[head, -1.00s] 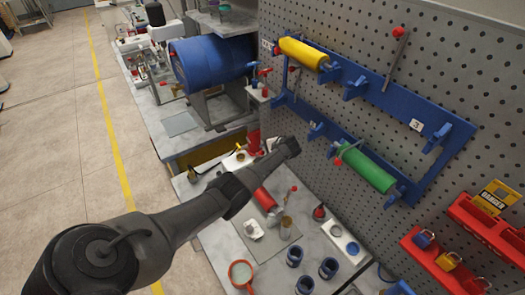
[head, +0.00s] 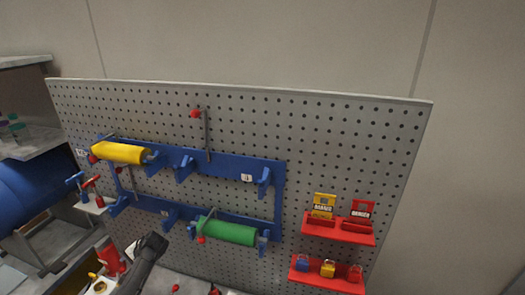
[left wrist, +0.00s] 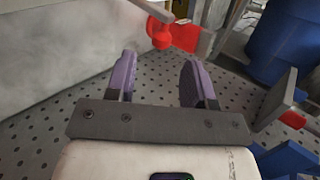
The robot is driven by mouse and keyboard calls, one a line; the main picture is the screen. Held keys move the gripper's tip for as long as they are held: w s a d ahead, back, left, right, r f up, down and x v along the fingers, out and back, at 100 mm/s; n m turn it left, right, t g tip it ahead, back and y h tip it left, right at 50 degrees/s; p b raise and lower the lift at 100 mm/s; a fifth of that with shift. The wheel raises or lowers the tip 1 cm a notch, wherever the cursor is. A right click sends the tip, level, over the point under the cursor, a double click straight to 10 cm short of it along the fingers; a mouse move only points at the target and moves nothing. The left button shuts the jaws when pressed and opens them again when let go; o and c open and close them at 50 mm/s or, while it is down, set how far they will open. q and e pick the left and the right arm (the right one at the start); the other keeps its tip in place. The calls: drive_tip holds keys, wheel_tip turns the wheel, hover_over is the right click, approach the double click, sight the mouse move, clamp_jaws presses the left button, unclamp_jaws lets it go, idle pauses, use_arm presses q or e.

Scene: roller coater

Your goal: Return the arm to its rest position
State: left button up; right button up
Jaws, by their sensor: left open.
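My left arm (head: 145,262) rises from the bottom of the head view, its dark end in front of the lower part of the pegboard. In the left wrist view my left gripper (left wrist: 158,85) has its two purple fingers spread wide, with nothing between them. A red part (left wrist: 175,35) shows beyond the fingertips there; I cannot tell how far off it is. My right gripper is in neither view.
A pegboard (head: 350,130) carries a blue rack (head: 235,168) with a yellow roller (head: 118,153) and a green roller (head: 226,232). Red shelves with padlocks (head: 327,276) are at right. A blue drum (head: 25,190) is at left; it also shows in the left wrist view (left wrist: 285,40).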

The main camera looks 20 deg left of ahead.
use_arm(q)
drive_tip(key=s+d+f+t, duration=0.1)
drive_tip(key=s+d+f, duration=0.1)
drive_tip(key=d, duration=0.1)
drive_tip(key=s+d+f+m+t+p, duration=0.1)
drive_tip(key=s+d+f, duration=0.1)
drive_tip(key=s+d, duration=0.1)
drive_tip(key=s+d+f+h+p, duration=0.1)
drive_tip(key=s+d+f, duration=0.1)
drive_tip(key=s+d, duration=0.1)
drive_tip(key=shift+d+t, duration=0.3)
drive_tip(key=shift+t, duration=0.1)
drive_tip(key=s+d+r+t+h+p, duration=0.1)
drive_tip(key=s+d+h, duration=0.1)
drive_tip(key=s+d, duration=0.45)
drive_tip(key=s+d+r+m+t+h+p, duration=0.1)
drive_tip(key=s+d, duration=0.3)
drive_tip(key=d, duration=0.5)
drive_tip(key=s+d+r+t+h+p, duration=0.1)
drive_tip(key=s+d+h, duration=0.1)
drive_tip(key=s+d, duration=0.45)
drive_tip(key=s+d+r+h, duration=0.3)
drive_tip(key=s+d+r, duration=0.3)
drive_tip(key=d, duration=0.4)
drive_tip(key=shift+s+d+r, duration=0.25)
drive_tip(key=shift+s+r, duration=0.15)
drive_tip(key=shift+r, duration=0.35)
